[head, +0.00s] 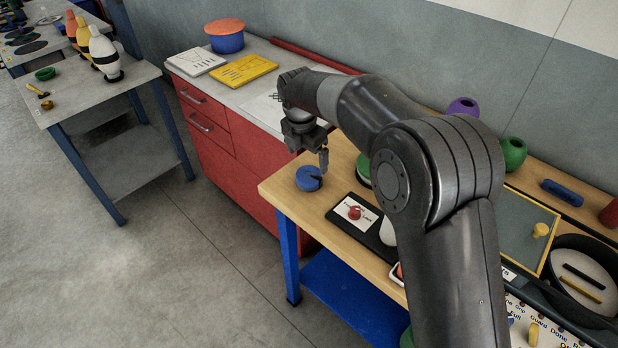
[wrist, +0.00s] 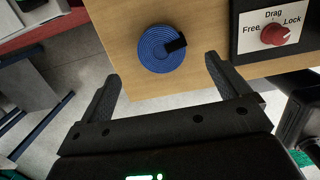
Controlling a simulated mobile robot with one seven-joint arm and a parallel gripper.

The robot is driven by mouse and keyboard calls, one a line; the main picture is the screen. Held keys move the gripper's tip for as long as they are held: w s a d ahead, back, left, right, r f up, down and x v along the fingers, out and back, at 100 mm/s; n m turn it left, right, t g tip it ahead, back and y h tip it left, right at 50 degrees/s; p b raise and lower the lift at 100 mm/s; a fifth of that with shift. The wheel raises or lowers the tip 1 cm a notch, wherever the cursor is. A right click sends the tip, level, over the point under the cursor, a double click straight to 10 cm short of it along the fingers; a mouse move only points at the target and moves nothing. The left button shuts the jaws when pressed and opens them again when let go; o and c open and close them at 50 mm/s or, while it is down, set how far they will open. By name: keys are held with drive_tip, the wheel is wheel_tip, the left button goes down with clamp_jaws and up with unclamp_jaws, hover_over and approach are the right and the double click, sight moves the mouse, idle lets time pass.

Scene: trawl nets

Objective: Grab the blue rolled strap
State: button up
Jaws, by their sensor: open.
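The blue rolled strap (head: 308,179) lies flat near the left corner of the wooden table (head: 276,188) in the head view. In the wrist view the blue rolled strap (wrist: 158,50) is a round coil with a black tab on its right side. My gripper (head: 323,160) is just above and beside the strap in the head view. In the wrist view the fingers of my gripper (wrist: 161,80) are spread apart and empty. The strap lies beyond the fingertips, roughly centred between them, with a gap showing.
A black panel with a red knob (head: 354,212) stands right of the strap; the knob (wrist: 274,34) also shows in the wrist view. A green-edged round object (head: 363,172) is partly hidden behind my arm. A red drawer cabinet (head: 222,130) stands left of the table. The table edge is close to the strap.

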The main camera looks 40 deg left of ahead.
sight(309, 173)
drive_tip(key=f, duration=0.8)
drive_tip(key=shift+w, duration=0.35)
drive_tip(key=shift+r, duration=0.1)
drive_tip(key=c, duration=1.2)
drive_tip(key=shift+o, duration=0.2)
drive_tip(key=shift+r, duration=0.1)
